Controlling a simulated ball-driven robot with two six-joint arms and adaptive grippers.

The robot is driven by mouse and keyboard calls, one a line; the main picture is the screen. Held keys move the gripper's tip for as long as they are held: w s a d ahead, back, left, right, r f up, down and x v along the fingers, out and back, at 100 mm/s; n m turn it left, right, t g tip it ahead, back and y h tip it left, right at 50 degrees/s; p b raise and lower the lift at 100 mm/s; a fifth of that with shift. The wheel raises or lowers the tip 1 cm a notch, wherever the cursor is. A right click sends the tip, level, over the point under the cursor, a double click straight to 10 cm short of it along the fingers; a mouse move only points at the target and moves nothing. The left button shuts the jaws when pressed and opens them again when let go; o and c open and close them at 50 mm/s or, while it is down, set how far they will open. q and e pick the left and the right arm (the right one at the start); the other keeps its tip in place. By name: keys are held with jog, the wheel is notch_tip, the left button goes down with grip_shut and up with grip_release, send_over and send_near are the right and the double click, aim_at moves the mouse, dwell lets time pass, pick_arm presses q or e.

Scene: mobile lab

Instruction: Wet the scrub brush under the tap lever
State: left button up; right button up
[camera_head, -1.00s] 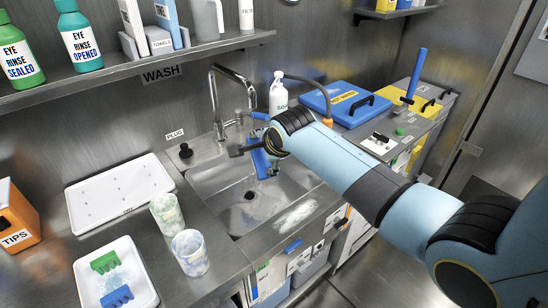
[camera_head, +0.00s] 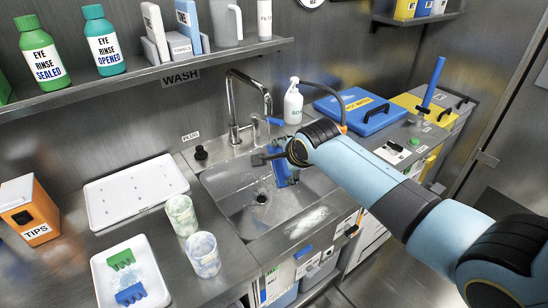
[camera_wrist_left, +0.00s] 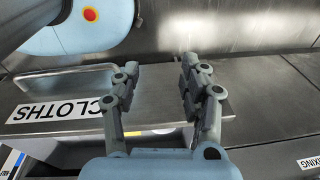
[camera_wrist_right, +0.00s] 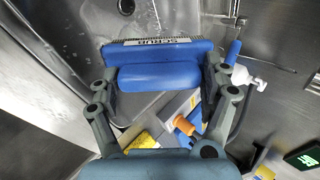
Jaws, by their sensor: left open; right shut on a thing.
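The scrub brush (camera_head: 281,172) is blue and hangs over the sink (camera_head: 232,207), below the steel tap (camera_head: 231,97). My right gripper (camera_head: 274,157) is shut on it. In the right wrist view the brush (camera_wrist_right: 158,52) lies between the fingers, with its label and bristle edge at the top. A blue tip (camera_head: 275,121), perhaps the tap lever, shows beside the spout. Pale splashes show around the drain (camera_head: 261,198); a water stream is hard to make out. My left gripper (camera_wrist_left: 160,70) is open and empty, before a CLOTHS label.
A soap bottle (camera_head: 293,103) stands behind the sink. Left of it are two cups (camera_head: 203,254), a white tray (camera_head: 135,190) and a tray with small brushes (camera_head: 148,262). A blue-lidded waste box (camera_head: 352,113) stands to the right.

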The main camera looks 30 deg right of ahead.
pick_arm(q)
jog(key=shift+r+p, duration=1.55)
jog(key=shift+r, duration=0.25)
pick_arm(e)
jog(key=shift+s+d, duration=0.5)
jog(key=shift+s, duration=0.25)
jog(key=shift+s+d, duration=0.55)
jog(key=shift+s, duration=0.25)
jog(key=shift+s+d, duration=0.5)
jog(key=shift+s, duration=0.25)
pick_arm(q)
notch_tip(320, 180, up, 6)
jog(key=p, duration=0.6)
jog(key=shift+r, duration=0.15)
pick_arm(e)
jog(key=s+d+r, duration=0.2)
jog(key=s+r, duration=0.2)
jog(key=shift+d, duration=0.4)
pick_arm(q)
jog(key=shift+c, duration=0.3)
